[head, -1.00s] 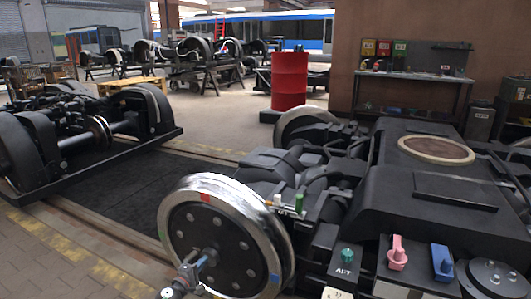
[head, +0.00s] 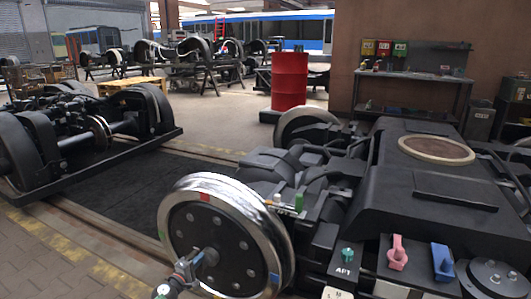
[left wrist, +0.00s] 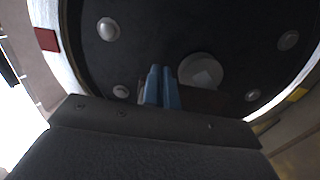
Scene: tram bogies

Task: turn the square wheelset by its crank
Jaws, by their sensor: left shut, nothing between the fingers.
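The wheelset's near wheel (head: 225,240) stands upright in the head view. It has a shiny metal rim, a dark bolted disc and coloured rim marks, with red near the top. Its hub (head: 210,257) is low on the disc; the wrist view shows a round hub with a square on it (left wrist: 203,70). My left gripper (head: 192,263) is just left of the hub, in front of the disc. In the wrist view its blue fingers (left wrist: 162,86) are shut together and empty, beside the hub. I cannot clearly tell the crank apart from the gripper. My right gripper is not in view.
The dark bogie frame (head: 400,175) fills the right, with a pink lever (head: 397,252) and a blue lever (head: 442,262). Another bogie (head: 90,135) stands at the left. A red barrel (head: 290,81) and a bench (head: 415,75) are behind. Floor between the bogies is clear.

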